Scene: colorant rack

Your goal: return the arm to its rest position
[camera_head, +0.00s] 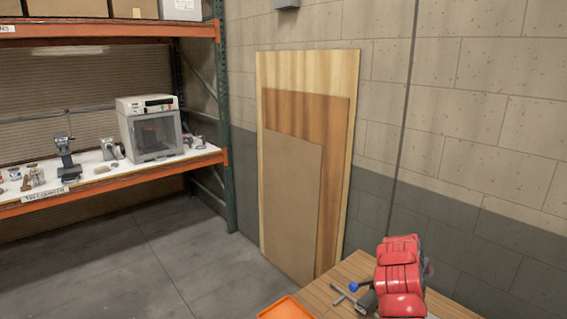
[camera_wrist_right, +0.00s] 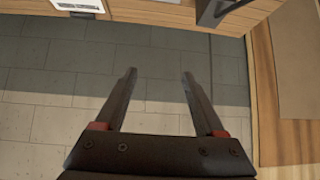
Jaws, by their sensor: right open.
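My right gripper (camera_wrist_right: 158,92) shows in the right wrist view. Its two dark fingers are apart and nothing is between them. Behind the fingers is a block wall, grey in one band and pale in another. Neither of my arms shows in the head view, and my left gripper is in neither view.
In the head view, an orange-framed rack (camera_head: 130,182) holds a white boxy machine (camera_head: 150,130) and small tools. Wooden boards (camera_head: 300,190) lean on the wall. A wooden bench (camera_head: 345,272) carries a red machine (camera_head: 400,275). An orange tray (camera_head: 287,309) is beside it. Open floor (camera_head: 190,265) lies between.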

